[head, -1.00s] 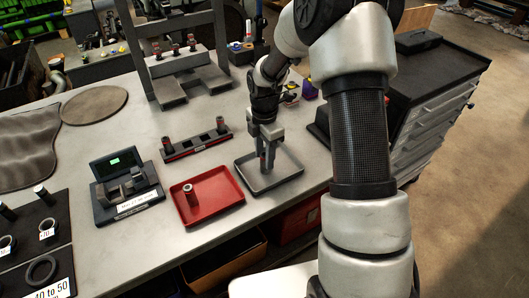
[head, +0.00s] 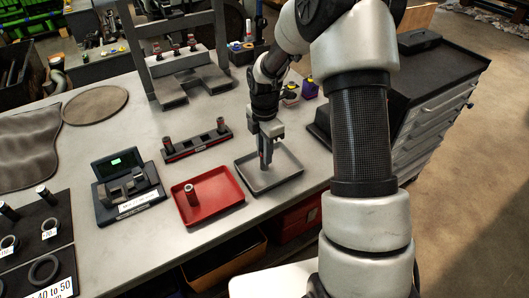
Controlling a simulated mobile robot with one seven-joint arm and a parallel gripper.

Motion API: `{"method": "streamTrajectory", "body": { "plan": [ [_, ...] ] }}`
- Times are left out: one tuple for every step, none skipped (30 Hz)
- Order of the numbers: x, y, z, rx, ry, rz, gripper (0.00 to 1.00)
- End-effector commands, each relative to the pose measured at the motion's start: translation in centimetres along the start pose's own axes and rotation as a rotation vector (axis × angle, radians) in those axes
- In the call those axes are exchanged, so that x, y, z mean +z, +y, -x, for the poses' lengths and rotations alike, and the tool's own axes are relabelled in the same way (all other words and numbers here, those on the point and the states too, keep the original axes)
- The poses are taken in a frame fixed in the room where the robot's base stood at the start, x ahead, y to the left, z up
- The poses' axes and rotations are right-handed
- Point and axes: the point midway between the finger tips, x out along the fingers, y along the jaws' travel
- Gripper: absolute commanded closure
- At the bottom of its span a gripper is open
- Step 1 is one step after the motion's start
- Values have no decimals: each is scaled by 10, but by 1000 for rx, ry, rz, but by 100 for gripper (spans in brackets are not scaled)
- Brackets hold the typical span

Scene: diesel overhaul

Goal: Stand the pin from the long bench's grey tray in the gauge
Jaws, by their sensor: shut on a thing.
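My gripper (head: 266,156) points down over the grey tray (head: 291,180) on the long bench. It is shut on the pin (head: 264,161), a small dark upright piece between the fingers, mostly hidden by them. I cannot tell whether the pin still touches the tray floor. The gauge (head: 127,187) is a dark block with a green-lit display and a white label. It stands left of the red tray, and no pin is seen standing in it.
A red tray (head: 231,193) with one upright pin (head: 191,194) lies between gauge and grey tray. Rings and pins lie on a black mat (head: 62,262) at left. A press stand (head: 184,83) rises at the back.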

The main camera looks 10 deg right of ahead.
Motion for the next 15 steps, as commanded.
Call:
{"method": "streamTrajectory", "body": {
  "plan": [
    [0, 0, 5, 1, -1, 0, 100],
    [0, 0, 7, 1, -1, 0, 100],
    [0, 0, 9, 1, -1, 0, 100],
    [0, 0, 10, 1, -1, 0, 100],
    [0, 0, 12, 1, -1, 0, 100],
    [0, 0, 14, 1, -1, 0, 100],
    [0, 0, 15, 1, -1, 0, 100],
    [0, 0, 17, 1, -1, 0, 100],
    [0, 0, 19, 1, -1, 0, 100],
    [0, 0, 20, 1, -1, 0, 100],
    [0, 0, 22, 1, -1, 0, 100],
    [0, 0, 24, 1, -1, 0, 100],
    [0, 0, 26, 1, -1, 0, 100],
    [0, 0, 27, 1, -1, 0, 100],
    [0, 0, 29, 1, -1, 0, 100]
  ]
}}
